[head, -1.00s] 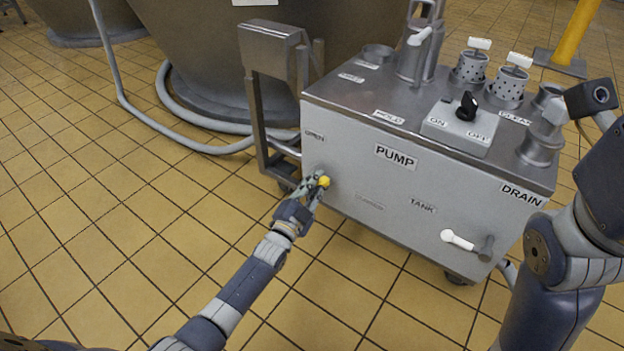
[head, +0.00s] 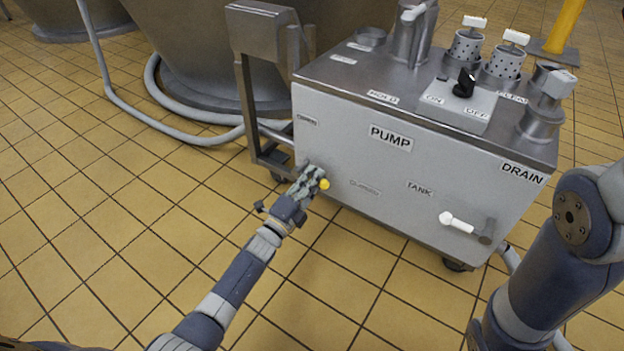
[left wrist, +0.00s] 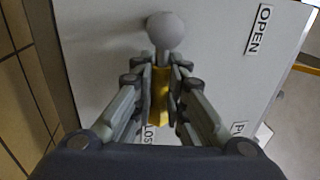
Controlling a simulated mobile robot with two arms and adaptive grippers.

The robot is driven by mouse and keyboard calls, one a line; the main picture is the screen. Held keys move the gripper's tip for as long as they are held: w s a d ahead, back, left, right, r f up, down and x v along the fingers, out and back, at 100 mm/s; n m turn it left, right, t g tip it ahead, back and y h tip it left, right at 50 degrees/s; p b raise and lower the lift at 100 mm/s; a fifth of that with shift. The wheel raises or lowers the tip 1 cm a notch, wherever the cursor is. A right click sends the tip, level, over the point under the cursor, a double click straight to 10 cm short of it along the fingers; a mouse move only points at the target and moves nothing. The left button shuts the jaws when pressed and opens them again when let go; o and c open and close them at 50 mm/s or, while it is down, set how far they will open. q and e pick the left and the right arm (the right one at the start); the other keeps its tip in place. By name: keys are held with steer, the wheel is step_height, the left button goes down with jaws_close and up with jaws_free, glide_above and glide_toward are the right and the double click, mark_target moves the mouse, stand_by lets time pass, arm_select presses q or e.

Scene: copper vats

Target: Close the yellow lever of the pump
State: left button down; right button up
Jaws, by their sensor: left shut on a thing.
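The pump (head: 350,150) is a grey cart with a steel top and a front panel marked PUMP, TANK and DRAIN. Its yellow lever (head: 324,184) is at the left part of the front panel, mostly hidden by my left gripper (head: 318,178); only the yellow tip shows in the head view. In the left wrist view my left gripper (left wrist: 160,80) is shut on the yellow lever (left wrist: 160,97), between its fingers, with the round grey pivot (left wrist: 165,30) just beyond. An OPEN label (left wrist: 259,30) is at upper right. My right gripper is out of view.
A white-handled lever (head: 456,222) sticks out low on the panel's right. A knob box (head: 458,105) and several fittings stand on the pump's top. A grey hose (head: 165,103) lies on the tiles behind. The tiled floor at left is clear.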

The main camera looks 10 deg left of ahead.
arm_select(q)
steer(key=shift+s+d+f+m, duration=0.2)
steer(key=shift+d+m, duration=0.1)
steer(key=shift+d, duration=0.25)
steer(key=c, duration=1.6)
jaws_free()
steer(key=shift+w, duration=0.1)
steer(key=shift+a+r, duration=0.1)
